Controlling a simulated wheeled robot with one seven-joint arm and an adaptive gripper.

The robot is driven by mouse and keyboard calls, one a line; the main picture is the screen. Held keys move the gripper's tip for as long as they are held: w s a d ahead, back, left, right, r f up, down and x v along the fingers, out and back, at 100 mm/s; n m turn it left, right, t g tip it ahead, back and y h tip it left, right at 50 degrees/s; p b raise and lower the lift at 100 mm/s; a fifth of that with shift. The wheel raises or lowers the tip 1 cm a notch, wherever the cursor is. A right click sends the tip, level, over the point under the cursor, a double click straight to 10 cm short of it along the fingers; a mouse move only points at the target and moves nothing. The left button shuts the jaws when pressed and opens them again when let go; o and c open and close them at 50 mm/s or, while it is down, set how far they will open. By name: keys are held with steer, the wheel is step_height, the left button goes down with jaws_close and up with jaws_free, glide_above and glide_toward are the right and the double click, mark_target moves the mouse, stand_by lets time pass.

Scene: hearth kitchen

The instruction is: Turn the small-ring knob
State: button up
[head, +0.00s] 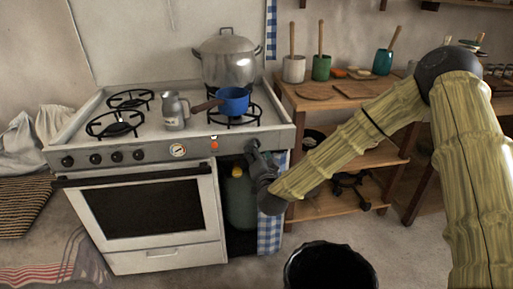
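The white stove (160,255) stands at the left in the head view. Its front panel has several dark round knobs on the left half; the rightmost of these is a knob (138,154). I cannot tell which knob belongs to the small ring. My gripper (252,147) is dark and sits at the right end of the panel, far right of those knobs. It covers that bit of the panel, so a knob behind it would be hidden. I cannot tell whether it touches the panel, or whether its fingers are open or shut.
A large lidded pot (228,65), a blue saucepan (235,101) and a metal jug (173,112) stand on the stove top. A gas bottle (240,205) stands under its right end. A wooden shelf unit (345,205) is at the right, a black bin (328,270) in front.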

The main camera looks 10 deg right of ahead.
steer(key=shift+w, duration=2.1)
steer(key=c, duration=1)
